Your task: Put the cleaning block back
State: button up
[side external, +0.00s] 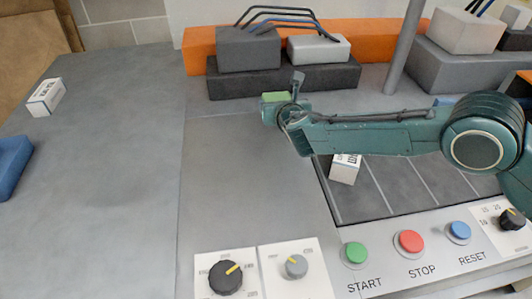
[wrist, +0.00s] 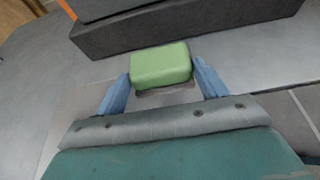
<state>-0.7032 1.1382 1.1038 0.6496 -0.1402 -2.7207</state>
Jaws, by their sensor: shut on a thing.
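The cleaning block appears to be the small green block (wrist: 161,66), which sits between the two blue fingers of my gripper (wrist: 163,86) in the wrist view. In the side external view the green block (side external: 275,97) shows at the tip of my gripper (side external: 284,96), above the grey table and in front of the black slab. My gripper is shut on the block. The block's underside is mostly hidden, and I cannot tell its exact height above the table.
A black slab (side external: 235,86) bears a dark grey box (side external: 248,50) and a white box (side external: 318,49) with cables. A white carton (side external: 345,168) lies in the dark divided tray (side external: 385,195). Another carton (side external: 45,98) lies left. Buttons and knobs line the front. The left-middle table is clear.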

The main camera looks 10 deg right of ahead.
jog(key=shift+f, duration=2.1)
jog(key=shift+f, duration=0.1)
jog(key=o, duration=1)
jog(key=shift+s, duration=0.1)
jog(key=shift+s+r, duration=0.1)
jog(key=shift+r, duration=0.1)
jog(key=shift+v, duration=5.8)
